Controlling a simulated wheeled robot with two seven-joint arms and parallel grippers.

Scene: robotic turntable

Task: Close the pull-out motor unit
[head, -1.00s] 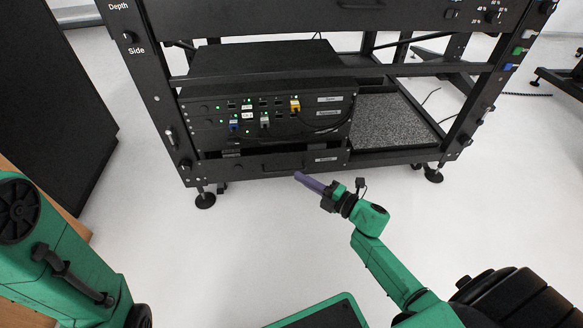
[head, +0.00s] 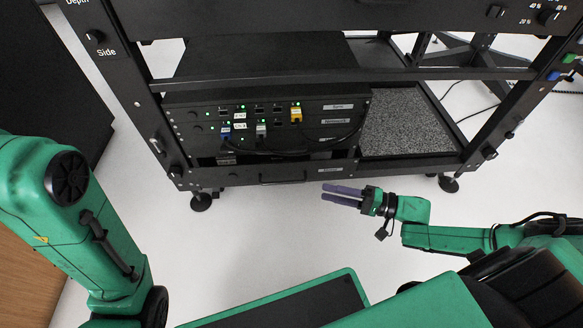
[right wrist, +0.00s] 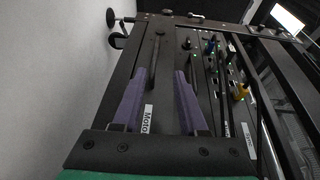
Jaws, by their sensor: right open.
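The motor unit (head: 318,175) is the lowest drawer in the black rack, with a bar handle (head: 283,182) on its front. Its front seems to stand a little forward of the units above, with a dark gap behind it. In the right wrist view its front shows a white label (right wrist: 147,118) reading "Moto". My right gripper (head: 323,190) is open and empty, in front of and below the unit's right part. In the right wrist view the gripper (right wrist: 160,72) faces the panel, with the handle (right wrist: 155,60) seen between its purple fingers. My left gripper is out of view.
Units with cables and green lights (head: 265,120) sit right above the motor unit. A grey speckled plate (head: 405,120) lies to their right. Rack posts and feet (head: 449,184) flank the unit. The white floor in front is clear.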

